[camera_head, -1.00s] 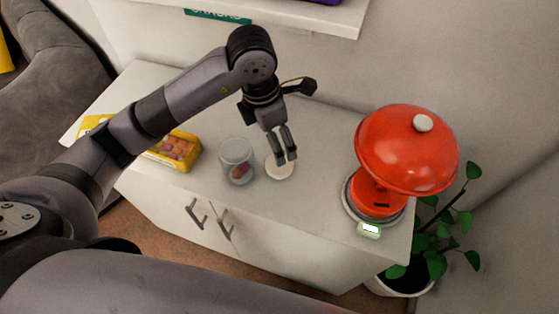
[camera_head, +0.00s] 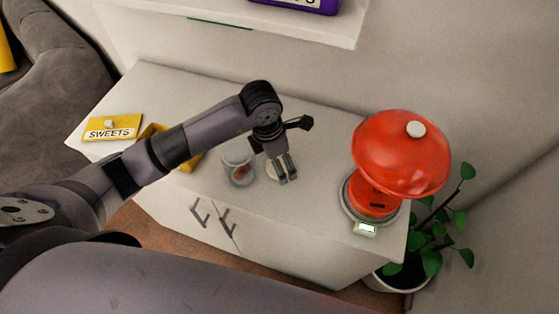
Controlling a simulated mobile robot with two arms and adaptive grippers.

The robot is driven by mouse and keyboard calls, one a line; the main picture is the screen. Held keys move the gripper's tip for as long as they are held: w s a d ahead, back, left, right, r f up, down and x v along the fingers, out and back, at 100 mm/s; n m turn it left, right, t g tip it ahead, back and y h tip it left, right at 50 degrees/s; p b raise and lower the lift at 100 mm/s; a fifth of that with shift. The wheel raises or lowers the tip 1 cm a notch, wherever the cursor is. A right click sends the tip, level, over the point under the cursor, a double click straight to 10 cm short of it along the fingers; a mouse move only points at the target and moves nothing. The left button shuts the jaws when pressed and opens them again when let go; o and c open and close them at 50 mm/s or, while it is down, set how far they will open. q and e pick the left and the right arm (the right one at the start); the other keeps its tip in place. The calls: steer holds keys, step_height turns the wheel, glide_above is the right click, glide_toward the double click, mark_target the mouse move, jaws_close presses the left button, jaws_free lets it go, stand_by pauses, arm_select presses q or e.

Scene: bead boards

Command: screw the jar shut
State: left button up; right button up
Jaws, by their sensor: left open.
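A clear glass jar (camera_head: 240,173) stands upright on the white cabinet top, with some reddish contents at its bottom. A pale round lid (camera_head: 271,171) lies flat on the cabinet just right of the jar, apart from its mouth and partly hidden by the fingers. My left gripper (camera_head: 287,180) points down over the lid with its fingers a little apart. Whether the fingers touch the lid cannot be told. My right gripper is not in view.
A yellow box (camera_head: 190,162) is partly behind my left arm, with a yellow "SWEETS" lid (camera_head: 113,128) at the left. A red dome-topped device (camera_head: 401,155) stands at the right end of the cabinet (camera_head: 310,235). A shelf (camera_head: 290,27) hangs above; a plant (camera_head: 432,245) stands right.

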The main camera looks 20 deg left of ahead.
arm_select(q)
steer(key=shift+w+d+f, duration=0.1)
steer(key=shift+f, duration=0.6)
steer(key=shift+c, duration=0.3)
steer(key=c, duration=0.7)
